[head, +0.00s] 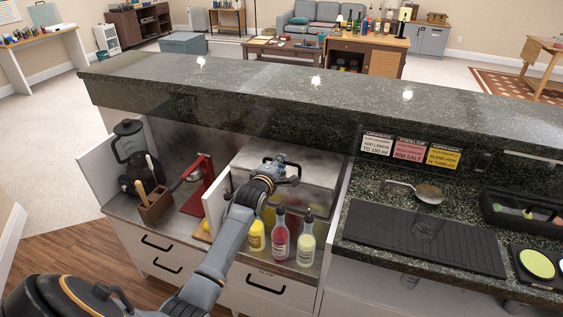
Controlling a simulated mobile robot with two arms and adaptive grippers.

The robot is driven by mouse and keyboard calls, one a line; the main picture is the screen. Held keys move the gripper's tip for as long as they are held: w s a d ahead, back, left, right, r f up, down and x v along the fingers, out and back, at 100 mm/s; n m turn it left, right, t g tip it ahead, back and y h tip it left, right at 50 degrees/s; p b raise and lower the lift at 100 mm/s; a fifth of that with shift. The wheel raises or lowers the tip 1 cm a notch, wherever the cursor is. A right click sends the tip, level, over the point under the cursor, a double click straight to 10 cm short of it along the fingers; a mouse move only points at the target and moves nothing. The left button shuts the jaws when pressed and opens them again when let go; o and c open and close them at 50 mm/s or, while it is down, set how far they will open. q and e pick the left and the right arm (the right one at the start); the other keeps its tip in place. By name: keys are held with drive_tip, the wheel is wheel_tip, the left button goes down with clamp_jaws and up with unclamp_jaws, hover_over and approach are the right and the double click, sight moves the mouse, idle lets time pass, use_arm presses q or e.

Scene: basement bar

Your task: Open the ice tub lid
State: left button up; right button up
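The ice tub looks to be the brushed-metal box set into the bar behind the bottles. Its flat lid (318,184) appears closed, with a dark handle (277,159) near its far side. My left arm reaches in from the lower left, and my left gripper (291,174) is over the lid, close to the handle. I cannot tell whether its fingers touch the handle or how far apart they are. The gripper and wrist hide part of the lid's left side. My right gripper is not in view.
Several bottles (280,240) stand in front of the tub. A raised granite ledge (300,95) runs behind it. A blender (128,142), a wooden caddy (155,207) and a red press (208,172) are left. A dark drain mat (425,238) and a strainer (428,193) lie right.

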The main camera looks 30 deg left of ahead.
use_arm(q)
drive_tip(key=shift+w+a+f, duration=0.1)
drive_tip(key=shift+w+a, duration=0.1)
drive_tip(key=shift+w, duration=0.35)
clamp_jaws()
